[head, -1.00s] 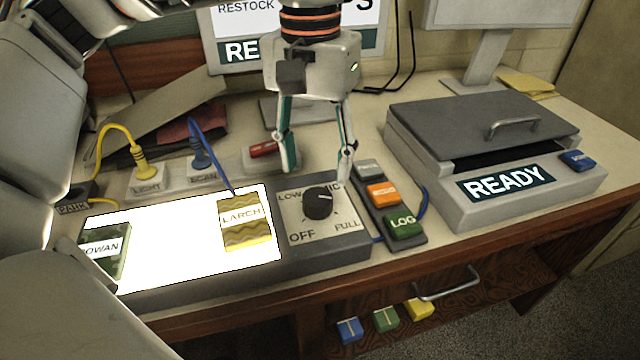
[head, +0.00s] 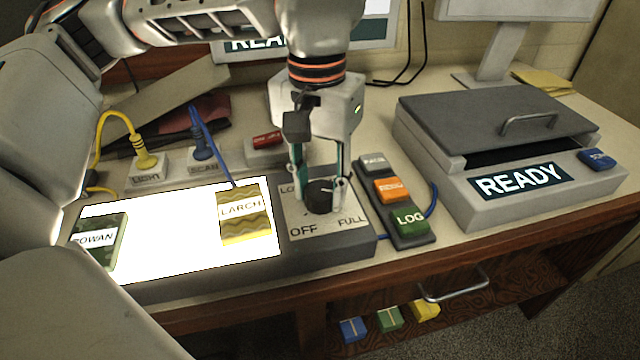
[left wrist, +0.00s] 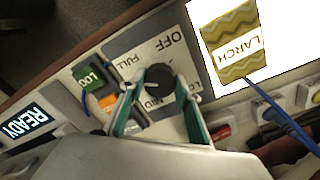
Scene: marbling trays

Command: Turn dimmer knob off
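The black dimmer knob (head: 320,197) sits on a pale dial plate (head: 306,222) marked OFF, LOW, MID and FULL. Its white mark points to the right side, away from OFF. The light panel (head: 165,256) beside it glows bright white. My left gripper (head: 321,202) points down over the dial, open, with one finger on each side of the knob. In the left wrist view the knob (left wrist: 160,77) shows between and just beyond the spread fingertips (left wrist: 160,112). I cannot tell whether they touch it. My right gripper is out of view.
Larch (head: 244,228) and Rowan (head: 105,257) samples lie on the panel. A button block with a green LOG button (head: 410,219) stands close right of the dial. A grey lidded box (head: 470,200) stands further right. Yellow and blue cables (head: 211,150) run behind the panel.

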